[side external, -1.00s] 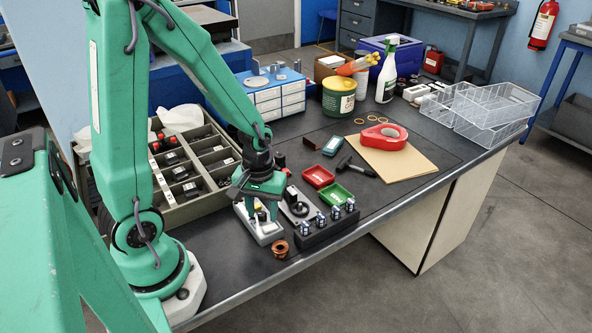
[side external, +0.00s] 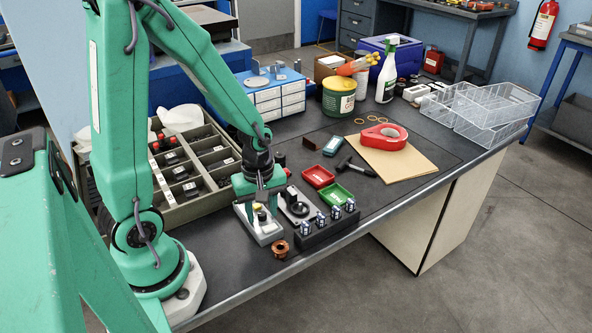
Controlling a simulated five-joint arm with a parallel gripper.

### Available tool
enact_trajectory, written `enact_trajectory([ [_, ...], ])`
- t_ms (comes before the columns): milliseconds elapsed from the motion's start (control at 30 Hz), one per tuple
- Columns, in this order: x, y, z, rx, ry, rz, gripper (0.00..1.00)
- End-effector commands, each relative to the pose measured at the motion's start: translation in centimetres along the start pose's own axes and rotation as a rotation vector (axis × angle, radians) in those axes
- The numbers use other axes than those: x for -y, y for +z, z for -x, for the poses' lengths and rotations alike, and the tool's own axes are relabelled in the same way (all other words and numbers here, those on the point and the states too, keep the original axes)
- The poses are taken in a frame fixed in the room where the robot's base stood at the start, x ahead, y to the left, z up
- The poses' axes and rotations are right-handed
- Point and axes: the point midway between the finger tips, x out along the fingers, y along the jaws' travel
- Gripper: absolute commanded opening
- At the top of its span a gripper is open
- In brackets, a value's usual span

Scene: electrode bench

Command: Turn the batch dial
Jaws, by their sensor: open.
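A black round dial (side external: 297,208) sits on a small grey base on the bench, likely the batch dial. My gripper (side external: 261,208) points down just left of it, over a light grey box (side external: 268,238) with small yellow and white parts on top. The gripper is open, with its fingers apart around or just above those parts; I cannot tell whether they touch. The fingers partly hide the top of the box. The dial stands apart from the gripper on its right side.
A black block (side external: 328,229) with several small silver-and-blue pieces stands in front of the dial. A brown ring-shaped pot (side external: 279,250) lies near the bench's front edge. A compartment tray (side external: 190,213) is close on the left. Red (side external: 318,177) and green (side external: 338,193) trays lie behind.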

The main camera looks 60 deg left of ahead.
Motion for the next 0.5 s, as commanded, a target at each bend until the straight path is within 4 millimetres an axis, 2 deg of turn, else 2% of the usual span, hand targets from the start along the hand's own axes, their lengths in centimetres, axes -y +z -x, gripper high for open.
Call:
enact_trajectory([
  [500,0.00,-0.01,0.00,0.000,0.000,0.343,0.41],
])
